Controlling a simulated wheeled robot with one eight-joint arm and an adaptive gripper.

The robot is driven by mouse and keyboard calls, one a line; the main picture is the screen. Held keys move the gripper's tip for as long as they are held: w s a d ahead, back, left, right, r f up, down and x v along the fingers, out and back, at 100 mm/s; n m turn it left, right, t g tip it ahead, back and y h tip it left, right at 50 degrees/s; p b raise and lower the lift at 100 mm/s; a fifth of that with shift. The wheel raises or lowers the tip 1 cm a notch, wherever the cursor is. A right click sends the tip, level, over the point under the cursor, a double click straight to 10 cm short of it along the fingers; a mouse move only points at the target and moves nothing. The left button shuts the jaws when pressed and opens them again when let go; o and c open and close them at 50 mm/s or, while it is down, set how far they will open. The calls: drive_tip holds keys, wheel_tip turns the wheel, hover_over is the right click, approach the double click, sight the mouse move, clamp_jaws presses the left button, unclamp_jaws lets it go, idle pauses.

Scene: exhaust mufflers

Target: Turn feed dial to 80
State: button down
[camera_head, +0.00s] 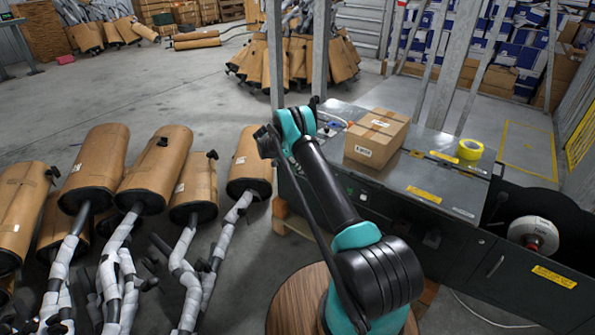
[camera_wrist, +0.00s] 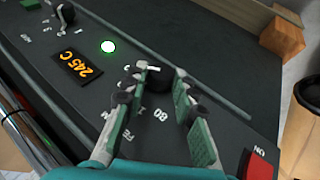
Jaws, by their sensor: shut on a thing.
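The feed dial (camera_wrist: 158,82) is a small round black knob on the dark panel in the wrist view, with a white mark at its far edge. My gripper (camera_wrist: 160,74) has its two green-and-black fingers on either side of the dial, shut on it. A white "80" (camera_wrist: 160,115) is printed on the panel on the near side of the dial. Part of a label (camera_wrist: 137,136) starting "FE" shows beside the left finger. Other scale marks around the dial are hidden by the fingers.
A cardboard box (camera_head: 376,138) and yellow tape (camera_head: 470,149) sit on the machine. Wrapped mufflers (camera_head: 156,168) crowd the left.

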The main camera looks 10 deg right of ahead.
drive_tip(key=shift+g+h, duration=0.4)
drive_tip(key=shift+a, duration=0.1)
drive_tip(key=c, duration=1.2)
unclamp_jaws()
drive_tip(key=v, duration=1.2)
